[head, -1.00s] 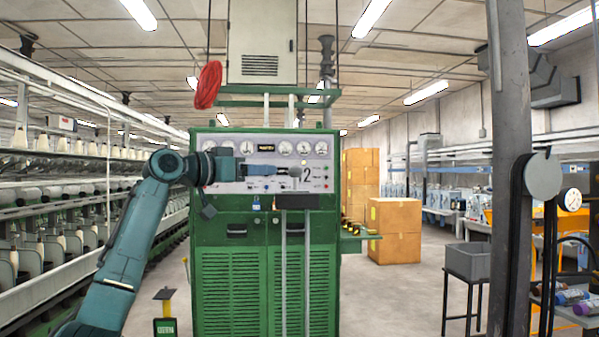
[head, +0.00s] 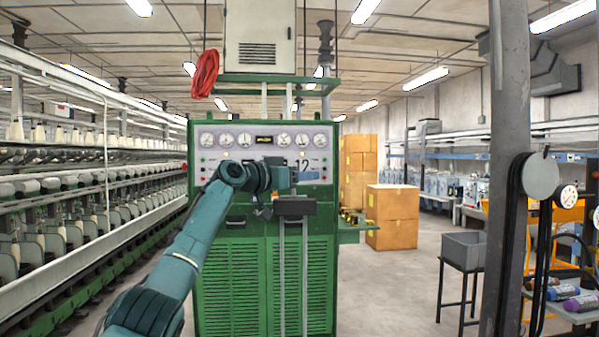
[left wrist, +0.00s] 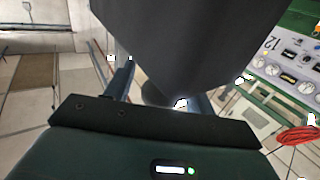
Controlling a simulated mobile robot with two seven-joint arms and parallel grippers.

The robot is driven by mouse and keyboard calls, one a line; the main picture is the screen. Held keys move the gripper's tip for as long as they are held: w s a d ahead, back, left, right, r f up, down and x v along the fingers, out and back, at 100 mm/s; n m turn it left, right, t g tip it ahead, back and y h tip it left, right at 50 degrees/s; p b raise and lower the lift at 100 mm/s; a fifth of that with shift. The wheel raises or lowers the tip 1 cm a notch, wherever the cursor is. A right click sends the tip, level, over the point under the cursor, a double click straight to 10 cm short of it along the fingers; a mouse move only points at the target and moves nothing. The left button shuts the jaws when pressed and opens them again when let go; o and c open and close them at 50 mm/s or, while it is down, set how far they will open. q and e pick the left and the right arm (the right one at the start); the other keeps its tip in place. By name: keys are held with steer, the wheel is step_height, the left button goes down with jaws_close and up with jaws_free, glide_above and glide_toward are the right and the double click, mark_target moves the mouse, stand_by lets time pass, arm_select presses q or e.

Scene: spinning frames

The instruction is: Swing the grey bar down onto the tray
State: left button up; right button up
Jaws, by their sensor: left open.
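A dark grey block (head: 295,207) sits at the front of the green cabinet, atop two upright pale grey strips (head: 282,270). I cannot tell for sure which of these is the grey bar. My left gripper (head: 304,176) is just above the block, in front of the gauge panel. In the left wrist view a large dark grey body (left wrist: 190,40) hides much of the space before the open fingers (left wrist: 165,90). I cannot tell whether they touch it. A grey open-topped tray or bin (head: 464,250) stands on a black-legged stand at the right. My right gripper is out of view.
The green cabinet (head: 235,285) fills the middle, with a small green side shelf (head: 352,236). A red hose coil (head: 205,74) hangs above. Cardboard boxes (head: 392,215) stand behind right. A grey post (head: 507,150) is at right. Spinning frames line the left. The floor between boxes and stand is clear.

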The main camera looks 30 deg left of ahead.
arm_select(q)
steer(key=shift+c, duration=0.5)
jaws_close()
